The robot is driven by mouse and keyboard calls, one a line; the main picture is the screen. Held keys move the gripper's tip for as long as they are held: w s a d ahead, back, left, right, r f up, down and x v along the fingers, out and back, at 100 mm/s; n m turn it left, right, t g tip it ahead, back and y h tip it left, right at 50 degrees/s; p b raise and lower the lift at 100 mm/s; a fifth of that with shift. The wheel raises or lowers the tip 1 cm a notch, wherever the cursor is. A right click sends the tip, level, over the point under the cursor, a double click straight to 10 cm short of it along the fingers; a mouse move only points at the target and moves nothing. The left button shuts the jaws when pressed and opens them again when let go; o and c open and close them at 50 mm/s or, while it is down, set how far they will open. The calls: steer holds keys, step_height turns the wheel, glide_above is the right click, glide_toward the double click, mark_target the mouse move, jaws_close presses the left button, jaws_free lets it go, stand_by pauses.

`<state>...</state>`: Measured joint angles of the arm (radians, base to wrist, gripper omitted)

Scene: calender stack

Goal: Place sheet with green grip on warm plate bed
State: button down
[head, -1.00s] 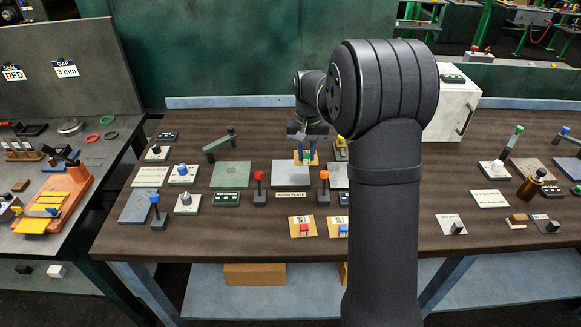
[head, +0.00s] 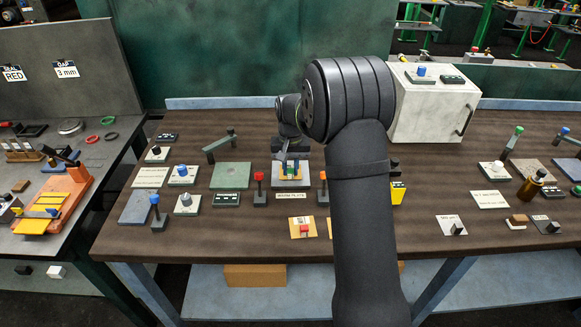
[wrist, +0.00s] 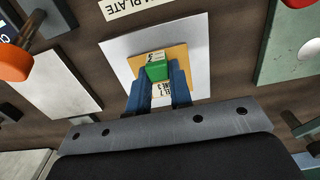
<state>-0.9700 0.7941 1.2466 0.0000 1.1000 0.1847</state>
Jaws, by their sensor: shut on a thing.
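The tan sheet (wrist: 182,54) has a green block grip (wrist: 157,71) and a printed label. My gripper (wrist: 159,86) is shut on the green grip, a blue finger on each side. In the wrist view the sheet lies within the outline of the pale grey warm plate bed (wrist: 197,31), slightly turned against its edges. I cannot tell whether the sheet touches the bed or hovers just above it. In the head view the bed (head: 279,183) stands at mid-table behind its name label, with my gripper (head: 291,171) over it.
A red-knobbed lever (head: 259,178) and an orange-knobbed lever (head: 323,178) flank the bed. A sheet with a red grip (head: 303,228) lies in front. A green-grey plate (head: 231,176) is to the left. My arm hides part of the table on the right.

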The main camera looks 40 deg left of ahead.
steer(key=c, duration=1.3)
jaws_free()
steer(key=shift+f, duration=0.1)
step_height(320, 180, up, 12)
step_height(320, 180, down, 12)
steer(key=shift+f, duration=0.2)
steer(key=shift+r, duration=2.25)
